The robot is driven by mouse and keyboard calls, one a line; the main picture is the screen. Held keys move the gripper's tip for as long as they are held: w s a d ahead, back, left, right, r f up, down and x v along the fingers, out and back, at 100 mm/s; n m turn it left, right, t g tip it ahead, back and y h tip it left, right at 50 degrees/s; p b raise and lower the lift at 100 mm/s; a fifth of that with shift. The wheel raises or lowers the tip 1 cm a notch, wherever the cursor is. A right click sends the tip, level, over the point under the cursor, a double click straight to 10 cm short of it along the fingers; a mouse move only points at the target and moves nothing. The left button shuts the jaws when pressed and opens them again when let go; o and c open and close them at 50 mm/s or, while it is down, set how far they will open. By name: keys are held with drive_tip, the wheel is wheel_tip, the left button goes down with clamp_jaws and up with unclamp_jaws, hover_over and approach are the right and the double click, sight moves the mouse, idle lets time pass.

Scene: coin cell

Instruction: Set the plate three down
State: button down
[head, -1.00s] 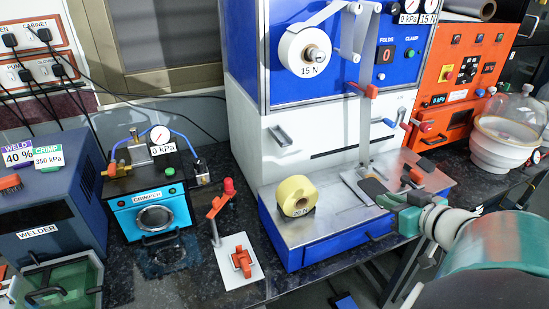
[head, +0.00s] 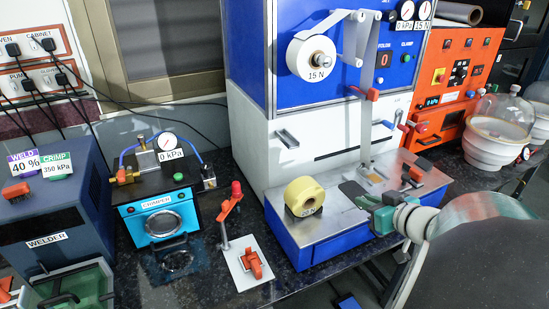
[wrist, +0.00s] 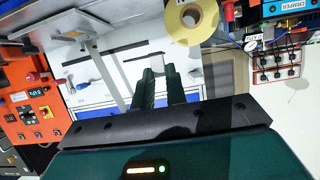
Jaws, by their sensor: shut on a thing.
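My gripper (head: 370,202) is over the front of the steel deck (head: 325,220) of the blue and white machine. I cannot tell whether the plate touches the deck. A small tan piece (head: 375,178) lies on the deck behind it, under the hanging strip. No number on the plate is readable.
The crimper (head: 160,215) and a red-handled stand (head: 250,262) are farther left. The deck between roll and plate is bare.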

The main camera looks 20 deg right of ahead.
sight(357, 194)
drive_tip(key=w+f, duration=0.1)
drive_tip(key=w+d+f, duration=0.1)
drive_tip(key=w, duration=0.1)
drive_tip(key=w+d, duration=0.1)
drive_tip(key=w, duration=0.1)
drive_tip(key=shift+w+f, duration=0.2)
drive_tip(key=shift+f, duration=0.2)
drive_tip(key=w+f, duration=0.2)
drive_tip(key=w+d+f, duration=0.1)
drive_tip(key=f, duration=0.2)
drive_tip(key=shift+w+d, duration=0.1)
drive_tip(key=shift+w, duration=0.3)
drive_tip(key=shift+w+f, duration=0.2)
drive_tip(key=shift+f, duration=0.05)
drive_tip(key=shift+d+f, duration=0.1)
drive_tip(key=shift+f, duration=1.45)
drive_tip(key=shift+f, duration=0.1)
drive_tip(key=c, duration=1.4)
unclamp_jaws()
drive_tip(key=shift+c, duration=0.2)
